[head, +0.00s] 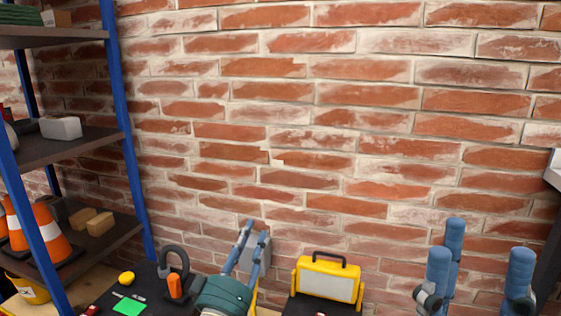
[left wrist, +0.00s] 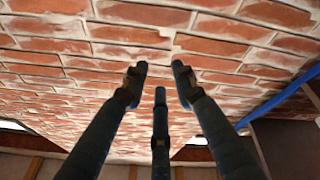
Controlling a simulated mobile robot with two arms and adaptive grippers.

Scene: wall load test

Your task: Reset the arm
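My left gripper (head: 257,232) points up in front of the brick wall (head: 330,130) in the lower middle of the head view. Its fingers are apart, with nothing between them. In the left wrist view the fingers of this gripper (left wrist: 159,75) stand apart with only brick wall beyond them. My right gripper (head: 475,255) is at the lower right of the head view. Its blue-grey fingers point up, are spread wide and hold nothing. Most of both arms is out of view.
A shelf rack with blue posts (head: 122,110) stands at the left, with traffic cones (head: 50,230) on it. A yellow-framed work light (head: 328,280) is between the grippers.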

